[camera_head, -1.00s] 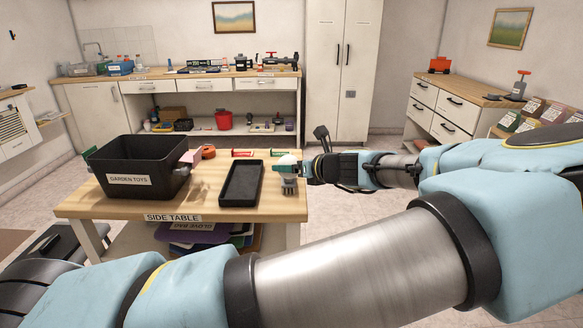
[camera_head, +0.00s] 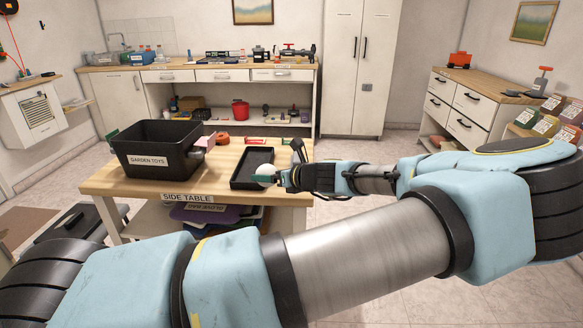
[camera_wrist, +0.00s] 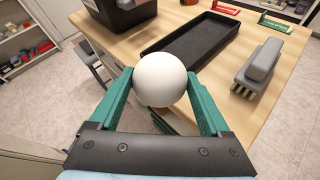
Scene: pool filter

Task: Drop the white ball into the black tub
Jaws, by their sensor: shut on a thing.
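The white ball (camera_wrist: 160,80) is held between the two green fingers of my gripper (camera_wrist: 158,92) in the wrist view. In the head view the ball (camera_head: 265,172) shows at the tip of my gripper (camera_head: 270,178), by the right front part of the side table. The black tub (camera_head: 150,163), labelled "GARDEN TOYS", stands on the left of the table, apart from my gripper. Its side also shows at the top of the wrist view (camera_wrist: 122,20). The inside of the tub is mostly hidden.
A shallow black tray (camera_wrist: 188,48) lies on the side table (camera_head: 120,187) between tub and gripper. A grey brush (camera_wrist: 257,67) lies to its right in the wrist view. Red and green labelled items (camera_wrist: 276,23) lie at the back.

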